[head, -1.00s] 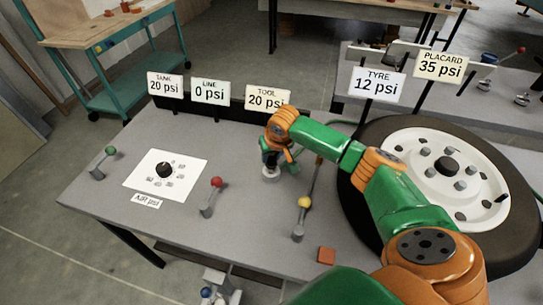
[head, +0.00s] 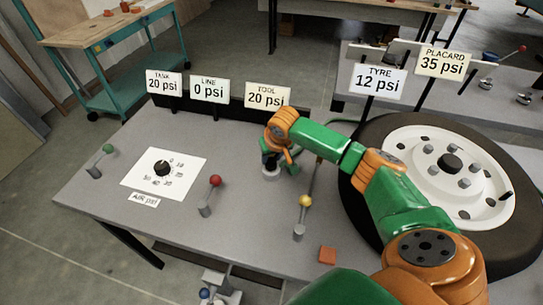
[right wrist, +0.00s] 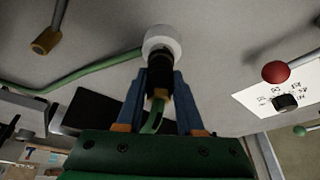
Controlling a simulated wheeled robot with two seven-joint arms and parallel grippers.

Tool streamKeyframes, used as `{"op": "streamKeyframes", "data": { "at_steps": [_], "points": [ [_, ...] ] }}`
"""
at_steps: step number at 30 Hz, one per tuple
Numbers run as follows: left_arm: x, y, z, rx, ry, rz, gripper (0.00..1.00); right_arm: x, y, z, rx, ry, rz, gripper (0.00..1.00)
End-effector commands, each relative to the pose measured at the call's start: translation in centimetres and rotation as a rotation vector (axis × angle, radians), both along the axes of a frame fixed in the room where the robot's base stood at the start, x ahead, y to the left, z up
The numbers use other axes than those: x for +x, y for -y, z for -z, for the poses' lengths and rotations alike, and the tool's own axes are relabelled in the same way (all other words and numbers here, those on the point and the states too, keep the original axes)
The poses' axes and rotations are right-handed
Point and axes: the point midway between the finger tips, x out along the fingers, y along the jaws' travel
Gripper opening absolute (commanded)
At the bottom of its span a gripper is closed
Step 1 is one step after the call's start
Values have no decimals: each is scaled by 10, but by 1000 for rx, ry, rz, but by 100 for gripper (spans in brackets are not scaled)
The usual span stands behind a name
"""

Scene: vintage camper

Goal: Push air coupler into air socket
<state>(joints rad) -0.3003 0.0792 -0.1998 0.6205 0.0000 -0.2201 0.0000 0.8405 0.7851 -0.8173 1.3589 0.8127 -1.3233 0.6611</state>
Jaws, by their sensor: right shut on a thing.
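My right gripper (head: 272,162) points down over the table, left of the tyre. In the right wrist view its blue-grey fingers (right wrist: 160,95) are shut on the black air coupler (right wrist: 160,72), which has a brass end and a green hose. The coupler's front end meets the white round air socket (right wrist: 162,42); how deep it sits in the socket I cannot tell. In the head view the socket (head: 271,174) stands on the grey table right under the gripper, and the fingers mostly hide the coupler. My left gripper is not in view.
Signs read tank 20 psi (head: 164,82), line 0 psi (head: 210,89) and tool 20 psi (head: 268,96). A red-knobbed lever (head: 210,195), a yellow-knobbed lever (head: 302,218) and a dial (head: 162,169) are nearby.

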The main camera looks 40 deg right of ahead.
Motion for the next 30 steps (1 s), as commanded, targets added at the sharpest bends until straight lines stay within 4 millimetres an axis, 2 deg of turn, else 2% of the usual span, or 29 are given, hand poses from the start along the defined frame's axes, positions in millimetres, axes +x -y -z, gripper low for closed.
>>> {"op": "streamKeyframes", "data": {
  "at_steps": [7, 30],
  "points": [
    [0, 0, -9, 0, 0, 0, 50, 0, -1, -2, 1, 0, -2, 0],
    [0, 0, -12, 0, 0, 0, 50, -1, -1, -1, 0, 0, 0, 0]
  ]
}}
